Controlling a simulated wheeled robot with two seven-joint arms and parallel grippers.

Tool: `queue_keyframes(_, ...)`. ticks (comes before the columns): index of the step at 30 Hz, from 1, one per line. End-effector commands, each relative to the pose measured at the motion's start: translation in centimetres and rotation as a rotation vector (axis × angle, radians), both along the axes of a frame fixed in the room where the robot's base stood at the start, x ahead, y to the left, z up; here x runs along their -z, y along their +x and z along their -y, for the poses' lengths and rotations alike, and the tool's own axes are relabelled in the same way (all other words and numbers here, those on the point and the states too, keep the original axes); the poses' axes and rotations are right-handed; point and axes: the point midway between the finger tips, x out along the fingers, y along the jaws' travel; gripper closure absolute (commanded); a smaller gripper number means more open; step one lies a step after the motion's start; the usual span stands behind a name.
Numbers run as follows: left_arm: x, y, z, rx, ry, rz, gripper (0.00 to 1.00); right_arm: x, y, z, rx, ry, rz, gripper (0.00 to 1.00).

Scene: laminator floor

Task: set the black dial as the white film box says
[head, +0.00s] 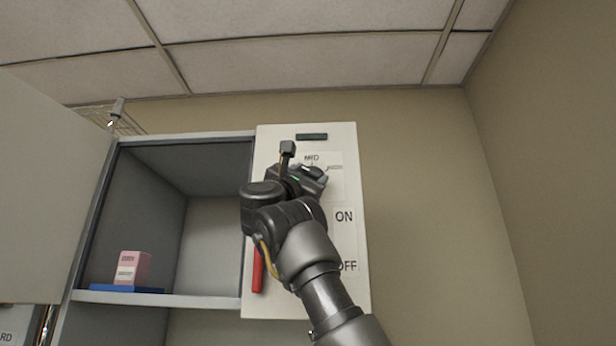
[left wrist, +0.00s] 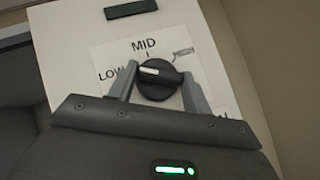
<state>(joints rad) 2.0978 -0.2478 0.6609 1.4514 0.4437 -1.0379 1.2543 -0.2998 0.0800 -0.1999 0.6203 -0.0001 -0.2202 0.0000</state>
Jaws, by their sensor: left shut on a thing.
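The black dial (left wrist: 165,84) is on the white panel (left wrist: 75,60). Its white mark points left, toward the word LOW; MID is above it, and a third label at upper right is blurred. My left gripper (head: 312,176) is at the panel, its two fingers on either side of the dial and shut on it. In the head view my gripper mostly hides the dial. A pink box (head: 133,267) with a white label stands in the open cabinet; its print is too small to read. I see no plainly white box. My right gripper is not in view.
A red handle (head: 257,270) is low on the panel, beside my left arm, with ON and OFF labels to the right. The cabinet door (head: 50,190) stands open at left. A blue item (head: 110,289) lies under the pink box. Bare wall is right of the panel.

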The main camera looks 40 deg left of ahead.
Motion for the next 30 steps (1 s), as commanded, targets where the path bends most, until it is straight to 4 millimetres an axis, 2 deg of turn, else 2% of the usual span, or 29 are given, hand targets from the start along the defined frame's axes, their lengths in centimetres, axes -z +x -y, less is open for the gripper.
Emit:
queue_keyframes(7, -0.3, -0.2, 0.0, -0.002, 0.0, 0.004, 0.74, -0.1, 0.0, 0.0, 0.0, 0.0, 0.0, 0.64)
queue_keyframes(8, -0.3, -0.2, 0.0, -0.002, 0.0, 0.004, 0.5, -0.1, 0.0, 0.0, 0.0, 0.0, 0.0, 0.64)
queue_keyframes(13, -0.2, -0.1, 0.0, -0.001, 0.001, 0.003, 0.29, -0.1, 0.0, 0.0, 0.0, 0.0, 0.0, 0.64)
queue_keyframes(23, 0.3, -0.4, 0.0, -0.002, 0.0, 0.001, 0.29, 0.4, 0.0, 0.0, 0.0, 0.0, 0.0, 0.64)
queue_keyframes(30, 3.2, -3.4, 0.6, -0.004, 0.0, 0.003, 0.29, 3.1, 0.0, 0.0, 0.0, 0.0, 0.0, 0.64)
